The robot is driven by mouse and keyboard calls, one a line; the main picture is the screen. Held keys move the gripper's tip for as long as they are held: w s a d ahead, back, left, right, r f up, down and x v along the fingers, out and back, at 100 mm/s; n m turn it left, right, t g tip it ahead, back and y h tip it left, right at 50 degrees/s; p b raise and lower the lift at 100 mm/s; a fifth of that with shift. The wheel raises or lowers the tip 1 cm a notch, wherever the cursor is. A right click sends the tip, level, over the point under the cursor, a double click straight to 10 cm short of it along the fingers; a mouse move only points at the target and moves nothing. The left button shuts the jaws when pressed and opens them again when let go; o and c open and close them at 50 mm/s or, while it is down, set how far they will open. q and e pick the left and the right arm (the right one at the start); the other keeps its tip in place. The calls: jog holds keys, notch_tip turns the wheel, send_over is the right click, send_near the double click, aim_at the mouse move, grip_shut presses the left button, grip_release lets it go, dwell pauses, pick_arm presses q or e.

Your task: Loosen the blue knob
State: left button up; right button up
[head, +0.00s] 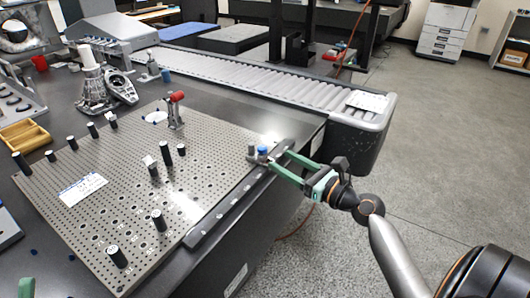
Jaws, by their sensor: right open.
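The blue knob (262,150) sits at the right edge of the perforated metal plate (215,150), beside a small grey post. My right gripper (277,156) reaches in from the right with its two green fingers apart and empty. Its fingertips are just right of the blue knob; I cannot tell whether they touch it. A small green piece at the bottom left edge looks like the tip of my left gripper (25,288); the rest of it is out of frame.
Several black pins stand on the plate, with a red-topped fixture (176,112) near its back edge. A dark rail (225,212) runs along the plate's right edge. A roller conveyor (260,80) lies behind. The floor at right is clear.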

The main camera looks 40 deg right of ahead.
aim_at(266, 151)
jog(key=x, duration=0.5)
jog(key=shift+w+b, duration=0.2)
jog(key=shift+b, duration=0.1)
pick_arm(q)
jog(key=shift+s+d+r+m+h, duration=0.15)
jog(key=shift+s+r+m+h, duration=0.8)
jog(key=shift+h, duration=0.35)
pick_arm(e)
jog(key=shift+w+a, duration=0.1)
jog(key=shift+w, duration=0.5)
jog(key=shift+c, duration=0.2)
grip_shut()
